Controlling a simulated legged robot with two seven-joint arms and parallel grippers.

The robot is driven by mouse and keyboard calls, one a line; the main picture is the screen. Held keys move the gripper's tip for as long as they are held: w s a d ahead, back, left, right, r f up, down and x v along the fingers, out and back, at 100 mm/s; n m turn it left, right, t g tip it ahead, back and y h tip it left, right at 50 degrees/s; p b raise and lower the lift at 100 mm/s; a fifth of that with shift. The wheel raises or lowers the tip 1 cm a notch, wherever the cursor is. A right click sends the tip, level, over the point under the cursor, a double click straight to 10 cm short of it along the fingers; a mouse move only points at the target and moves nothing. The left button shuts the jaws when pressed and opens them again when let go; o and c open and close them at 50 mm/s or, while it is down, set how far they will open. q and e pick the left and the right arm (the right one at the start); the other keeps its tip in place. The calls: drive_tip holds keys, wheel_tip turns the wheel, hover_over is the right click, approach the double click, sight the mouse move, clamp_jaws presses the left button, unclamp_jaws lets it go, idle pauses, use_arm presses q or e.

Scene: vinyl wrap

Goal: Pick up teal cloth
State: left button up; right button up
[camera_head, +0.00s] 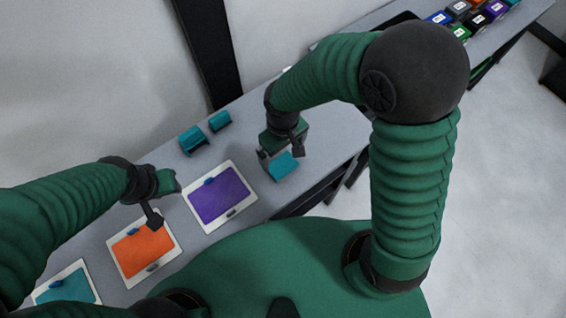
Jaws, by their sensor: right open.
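A teal cloth (284,166) lies on the grey table near its front edge, right of the purple panel. My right gripper (280,150) is open just above and behind this cloth, its dark fingers spread near the cloth's far side. I cannot tell whether they touch it. Two more teal pieces, a left one (193,139) and a right one (219,121), sit farther back on the table. My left gripper (160,205) is over the table between the orange and purple panels; its jaw opening is not clear.
White-framed panels lie in a row: purple (216,200), orange (143,250) and teal (68,290). The table between the back teal pieces and my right gripper is clear.

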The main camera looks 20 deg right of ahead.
sight(281, 164)
drive_tip(key=f, duration=0.5)
drive_tip(key=a+f, duration=0.1)
drive_tip(key=f, duration=0.1)
drive_tip(key=shift+f+p, duration=0.3)
drive_tip(key=shift+p, duration=0.05)
drive_tip(key=shift+w+d+f, duration=0.15)
drive_tip(key=shift+d+f, duration=0.1)
drive_tip(key=shift+w+d, duration=0.1)
drive_tip(key=shift+d, duration=0.15)
drive_tip(key=c, duration=0.5)
drive_tip(key=shift+a, duration=0.4)
drive_tip(key=c, duration=0.8)
